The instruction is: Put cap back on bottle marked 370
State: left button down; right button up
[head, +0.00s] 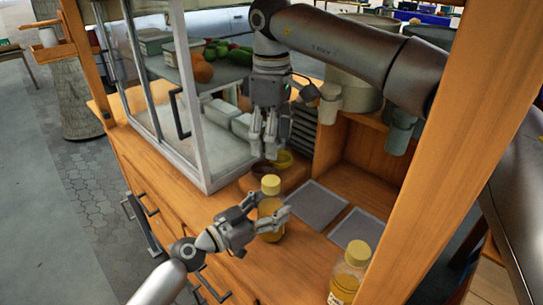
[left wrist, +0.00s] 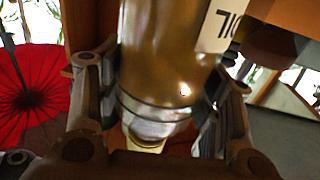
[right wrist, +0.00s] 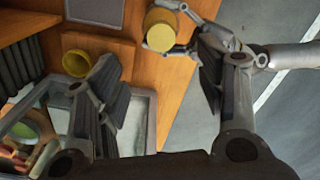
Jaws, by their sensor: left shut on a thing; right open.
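My left gripper (head: 279,218) is shut on a bottle (head: 270,229) of amber liquid, which stands upright on the wooden counter. A yellow cap (head: 271,185) sits on its top; I cannot tell how tightly. The cap also shows in the right wrist view (right wrist: 160,30). In the left wrist view, the bottle (left wrist: 165,60) fills the space between the fingers, and its label (left wrist: 220,25) is only partly visible. My right gripper (head: 268,138) is open and empty, above and behind the cap. A second bottle (head: 345,283) with a yellow cap (head: 358,253) stands at the front right.
A glass display case (head: 199,100) stands left of my right gripper. Two grey panels (head: 317,204) (head: 357,229) lie on the counter. A wooden post (head: 445,140) rises at right.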

dwell(0.3)
pick_arm(q)
jog(key=shift+c, duration=1.7)
grip_release()
jog(key=v, duration=1.2)
